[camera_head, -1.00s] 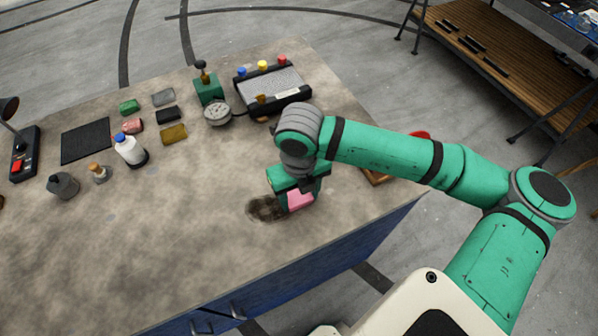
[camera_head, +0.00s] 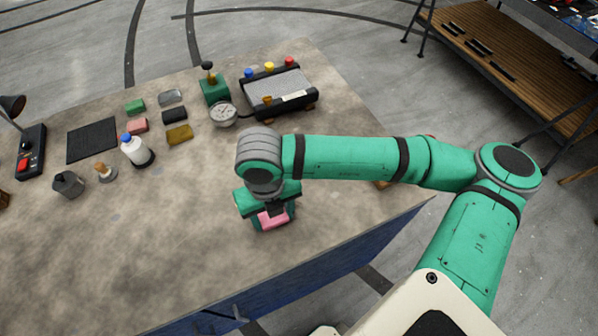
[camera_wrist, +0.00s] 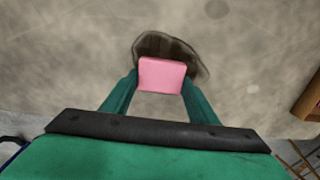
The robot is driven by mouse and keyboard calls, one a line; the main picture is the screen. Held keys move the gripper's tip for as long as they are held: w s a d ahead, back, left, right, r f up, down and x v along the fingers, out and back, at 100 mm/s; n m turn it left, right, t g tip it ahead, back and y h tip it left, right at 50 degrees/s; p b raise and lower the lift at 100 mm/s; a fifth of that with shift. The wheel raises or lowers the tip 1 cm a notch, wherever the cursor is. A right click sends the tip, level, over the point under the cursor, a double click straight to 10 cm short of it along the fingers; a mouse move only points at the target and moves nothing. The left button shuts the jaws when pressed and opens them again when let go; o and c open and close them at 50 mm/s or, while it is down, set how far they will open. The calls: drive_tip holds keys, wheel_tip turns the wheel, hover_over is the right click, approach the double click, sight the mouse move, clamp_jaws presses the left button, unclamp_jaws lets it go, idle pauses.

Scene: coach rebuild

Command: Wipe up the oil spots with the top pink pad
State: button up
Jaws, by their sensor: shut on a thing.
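My gripper (camera_head: 272,218) is shut on a pink pad (camera_head: 273,219) near the front edge of the worktable. In the wrist view the pink pad (camera_wrist: 161,75) sits between the two green fingertips (camera_wrist: 160,88). A dark oil spot (camera_wrist: 170,44) surrounds the pad's far side and both sides there. In the head view my gripper and arm hide that spot. Whether the pad touches the table is hard to tell. Another pink pad (camera_head: 138,125) lies at the back left among several other pads.
A black-framed panel with coloured knobs (camera_head: 277,85) is at the back. The table's front left (camera_head: 150,260) is clear.

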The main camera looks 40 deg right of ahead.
sight(256, 230)
drive_tip(key=shift+w+a+r, duration=0.1)
drive_tip(key=shift+w+a, duration=0.1)
drive_tip(key=shift+a, duration=1.05)
drive_tip(key=shift+w+a, duration=0.2)
drive_tip(key=shift+a, duration=0.15)
drive_tip(key=shift+w+a, duration=0.15)
drive_tip(key=shift+a, duration=0.6)
drive_tip(key=shift+w+a+r, duration=0.1)
drive_tip(key=shift+a+r, duration=0.05)
wheel_tip(256, 230, up, 8)
drive_tip(key=shift+f, duration=0.2)
drive_tip(key=shift+a, duration=0.1)
